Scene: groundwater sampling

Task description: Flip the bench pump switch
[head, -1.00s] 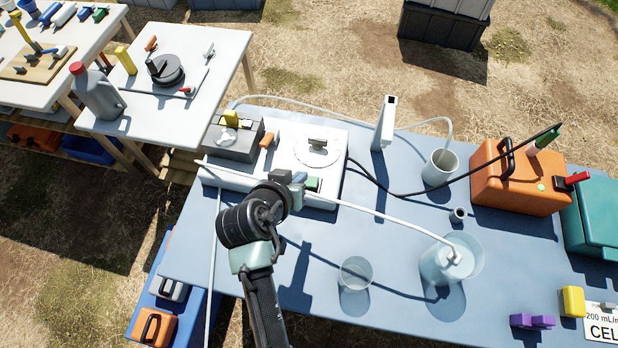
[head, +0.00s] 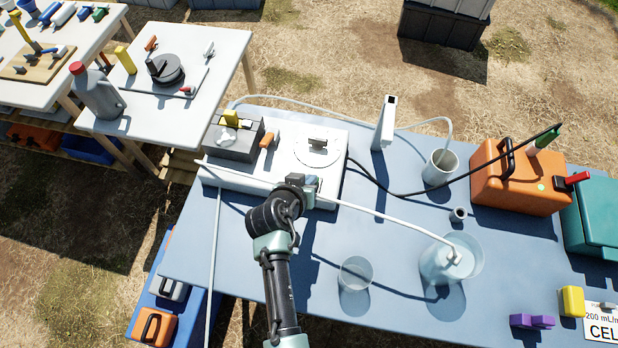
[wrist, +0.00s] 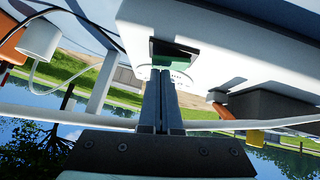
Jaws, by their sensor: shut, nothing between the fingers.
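The bench pump (head: 225,175) is a white box on the blue table, with a round plate and a grey block on top. Its green switch (wrist: 175,50) in a dark surround shows in the wrist view, just beyond my fingertips. In the head view, my arm's end hides the switch. My gripper (wrist: 161,75) is shut and empty, its two fingers pressed together and pointing at the pump's front. It also shows in the head view (head: 311,183) at the pump's near edge. I cannot tell whether the fingertips touch the switch.
A pale hose (head: 385,214) crosses close to my gripper, running to a clear beaker (head: 436,266). An empty clear cup (head: 355,272) stands to the right of my arm. An orange case (head: 515,185) with a black cable stands farther right.

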